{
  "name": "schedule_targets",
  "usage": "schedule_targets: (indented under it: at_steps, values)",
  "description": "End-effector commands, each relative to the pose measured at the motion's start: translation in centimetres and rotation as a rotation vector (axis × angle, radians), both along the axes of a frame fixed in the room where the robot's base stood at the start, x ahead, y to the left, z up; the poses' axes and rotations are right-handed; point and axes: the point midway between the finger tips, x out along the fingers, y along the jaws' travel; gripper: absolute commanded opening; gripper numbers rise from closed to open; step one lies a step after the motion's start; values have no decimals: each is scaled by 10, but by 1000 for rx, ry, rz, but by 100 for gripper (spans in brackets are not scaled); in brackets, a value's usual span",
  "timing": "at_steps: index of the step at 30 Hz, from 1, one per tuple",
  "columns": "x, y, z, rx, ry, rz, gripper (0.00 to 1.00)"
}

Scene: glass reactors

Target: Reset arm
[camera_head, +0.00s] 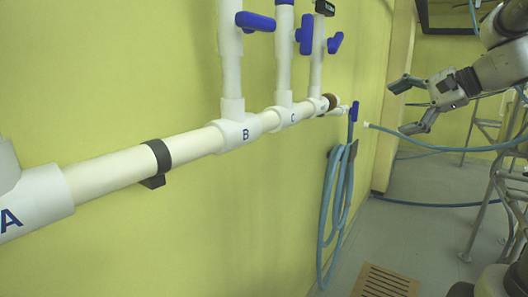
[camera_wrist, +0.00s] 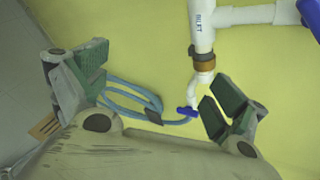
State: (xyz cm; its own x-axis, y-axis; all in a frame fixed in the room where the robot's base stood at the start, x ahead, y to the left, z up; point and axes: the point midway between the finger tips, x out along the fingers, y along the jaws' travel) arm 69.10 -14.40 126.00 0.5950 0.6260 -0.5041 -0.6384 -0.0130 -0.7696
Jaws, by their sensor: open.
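My gripper (camera_head: 404,107) is at the right of the head view, held out toward the left with its two fingers spread. It is open with nothing between the fingers. In the wrist view my gripper (camera_wrist: 150,95) shows green-padded fingers far apart. A blue hose (camera_head: 336,190) hangs coiled on the yellow wall beyond it. The hose (camera_wrist: 135,98) also shows between the fingers in the wrist view, behind them. A hose end with a white tip (camera_head: 367,125) is in the air left of my gripper, apart from it.
A white pipe (camera_head: 110,172) with branches marked A, B and C and blue valve handles (camera_head: 255,22) runs along the wall. A blue valve (camera_wrist: 187,111) sits below the brass fitting (camera_wrist: 204,62). A metal stand (camera_head: 482,190) is at right. A slatted floor grate (camera_head: 385,281) lies below.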

Motion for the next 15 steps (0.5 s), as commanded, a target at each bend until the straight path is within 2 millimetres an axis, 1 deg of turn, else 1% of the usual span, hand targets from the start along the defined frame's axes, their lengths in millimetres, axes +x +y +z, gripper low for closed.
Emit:
schedule_targets:
  at_steps: [1,2,3,5,6,9,10,12,14,15]
  values:
    - [-27,0,-29,-142,25,51,96]
    - [-45,-2,-47,-240,41,94,96]
    - [-71,-5,-69,-377,56,166,96]
    - [-113,-11,-98,-594,71,302,96]
    - [-140,-17,-113,-738,71,407,96]
    - [-193,-30,-138,-1047,44,660,96]
    - [-203,-32,-142,-1112,32,715,96]
    - [-221,-31,-147,-1214,0,804,96]
    - [-231,-26,-149,-1254,-34,848,96]
    - [-233,-19,-148,-1263,-65,861,96]
